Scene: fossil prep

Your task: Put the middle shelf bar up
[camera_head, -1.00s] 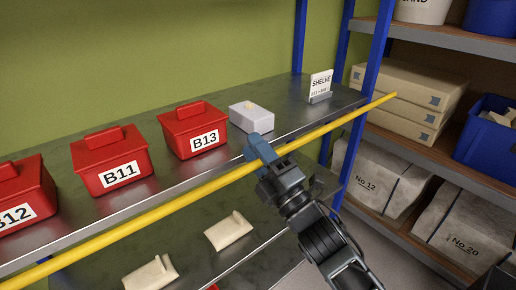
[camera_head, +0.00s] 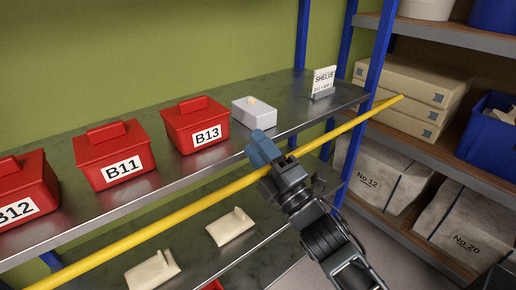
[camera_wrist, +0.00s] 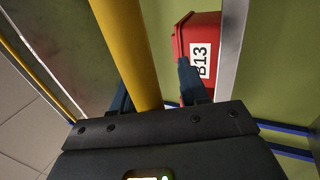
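The middle shelf bar is a long yellow rod (camera_head: 190,212) running diagonally in front of the middle shelf (camera_head: 85,222), from the lower left up to the right end near the blue post. It lies away from the shelf's front edge in the head view, below it in the picture. My gripper (camera_head: 270,158) is at the bar, right of its middle. In the wrist view the bar (camera_wrist: 128,50) passes between the two dark blue fingers (camera_wrist: 155,92). The gripper appears shut on it, though the contact is partly hidden by the palm.
Pale packets (camera_head: 230,227) lie on the shelf below. A blue-posted rack (camera_head: 445,150) holds cartons and sacks at right.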

